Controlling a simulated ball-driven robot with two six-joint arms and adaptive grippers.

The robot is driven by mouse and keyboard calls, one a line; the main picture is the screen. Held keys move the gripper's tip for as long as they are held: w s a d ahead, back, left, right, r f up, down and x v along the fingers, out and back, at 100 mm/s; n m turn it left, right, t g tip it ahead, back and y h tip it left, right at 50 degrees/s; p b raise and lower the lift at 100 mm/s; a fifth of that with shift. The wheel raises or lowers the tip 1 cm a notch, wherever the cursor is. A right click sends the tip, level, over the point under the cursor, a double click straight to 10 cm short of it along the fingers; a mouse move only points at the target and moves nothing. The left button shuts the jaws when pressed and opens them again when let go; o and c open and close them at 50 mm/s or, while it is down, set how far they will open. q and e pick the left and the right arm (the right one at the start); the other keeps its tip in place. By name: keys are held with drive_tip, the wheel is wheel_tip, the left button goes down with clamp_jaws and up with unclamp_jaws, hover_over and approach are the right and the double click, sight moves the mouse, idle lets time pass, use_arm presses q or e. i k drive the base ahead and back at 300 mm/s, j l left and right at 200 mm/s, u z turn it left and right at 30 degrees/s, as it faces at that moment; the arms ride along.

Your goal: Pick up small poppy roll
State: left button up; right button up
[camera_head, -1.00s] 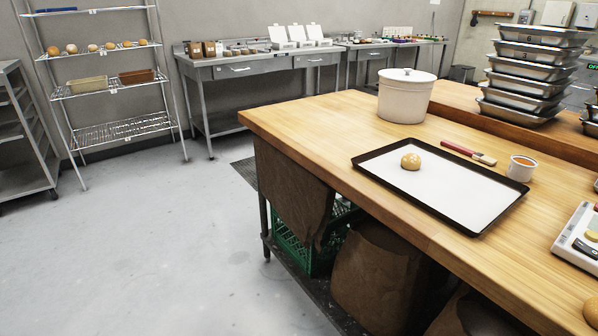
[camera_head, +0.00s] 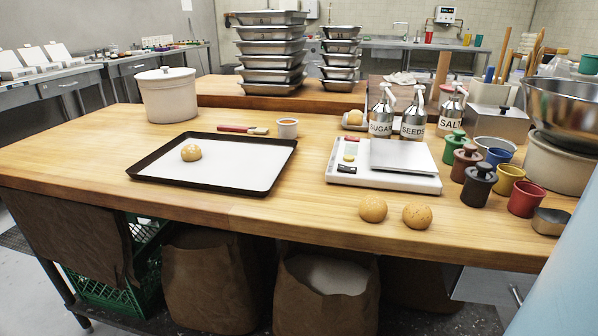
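Several rolls are on the wooden worktable (camera_head: 240,209). A round golden roll (camera_head: 191,152) with a pale mark on top sits on the paper-lined dark tray (camera_head: 140,172). Two browner, speckled-looking rolls, a left one (camera_head: 373,209) and a right one (camera_head: 417,216), lie side by side near the front edge, in front of the scale. Another roll (camera_head: 355,117) sits at the back beside the sugar shaker. At this size I cannot tell which is the small poppy roll. Neither of my grippers is in view.
A white scale (camera_head: 427,183) stands behind the two front rolls. Coloured weights and cups, including a red cup (camera_head: 527,198), crowd the right side. A lidded white pot (camera_head: 167,95) and stacked metal pans (camera_head: 270,60) stand behind. The table front between tray and rolls is clear.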

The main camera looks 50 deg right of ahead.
sight(416, 215)
drive_tip(key=z, duration=2.35)
